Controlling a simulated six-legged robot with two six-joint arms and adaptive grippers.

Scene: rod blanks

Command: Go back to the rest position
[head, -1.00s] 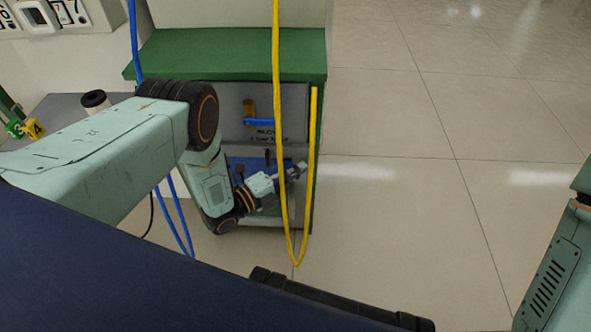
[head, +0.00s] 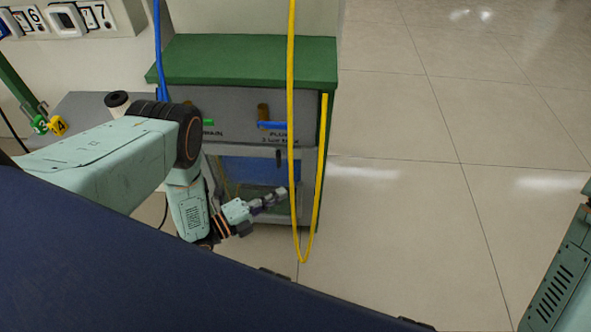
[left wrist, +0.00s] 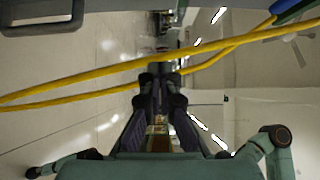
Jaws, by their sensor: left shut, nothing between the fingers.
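My left gripper (head: 272,199) is in front of the lower opening of the grey cabinet (head: 235,130), left of the hanging yellow hose (head: 292,120). Its fingers are shut with nothing between them. In the left wrist view the fingers of my left gripper (left wrist: 160,80) point away from the camera, and the yellow hose (left wrist: 80,82) crosses in front of or near their tips; I cannot tell whether they touch. My right gripper is not in view; only part of my right arm shows at the right edge of the head view.
The cabinet has a green top (head: 245,60), a blue handle (head: 272,125) and a green handle (head: 208,122). A blue hose (head: 158,50) hangs at its left. Green and yellow numbered tags (head: 57,126) hang farther left. Clear tiled floor (head: 400,200) lies to the right.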

